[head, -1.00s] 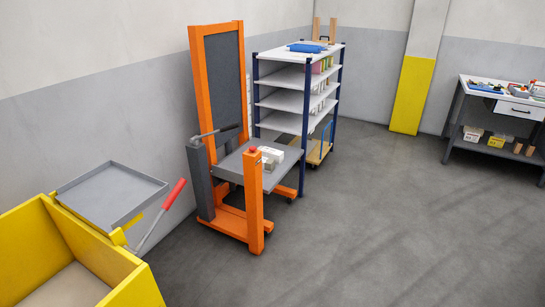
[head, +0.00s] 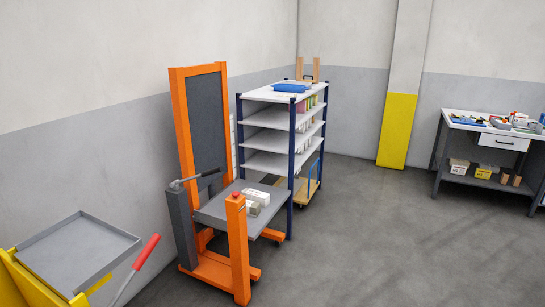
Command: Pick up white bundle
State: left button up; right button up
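A small white bundle (head: 257,198) lies on the grey platform (head: 222,208) of the orange lift stacker (head: 241,250). A smaller pale block (head: 254,209) sits right beside it, at the platform's front side. I cannot tell whether the two are separate bundles. Neither of my grippers shows in the head view.
A shelf rack (head: 270,140) with navy posts stands just behind the stacker. A workbench (head: 490,130) is at far right. The floor (head: 370,230) between is clear.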

aim_at(252, 195)
jog(key=i+l+z, duration=0.1)
jog(key=i+z, duration=0.3)
jog(key=i, duration=1.75)
